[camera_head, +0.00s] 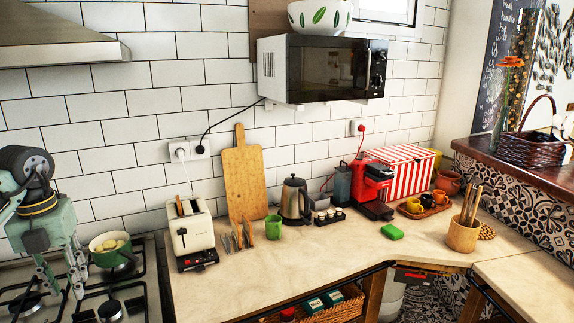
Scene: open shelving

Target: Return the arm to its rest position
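My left arm comes in at the left edge, with a dark round joint above a grey-green gripper body. My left gripper (66,287) points down over the gas hob (139,305). Its fingers are spread apart, and I see nothing held between them. A green pot (112,257) with pale round items in it sits on the hob just right of the gripper, apart from it in the picture. My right gripper is not in view.
A white toaster (192,238), a green mug (273,227) and a kettle (294,201) stand on the counter (300,268). A cutting board (244,180) leans on the wall. A range hood (55,42) hangs upper left. The counter's front middle is clear.

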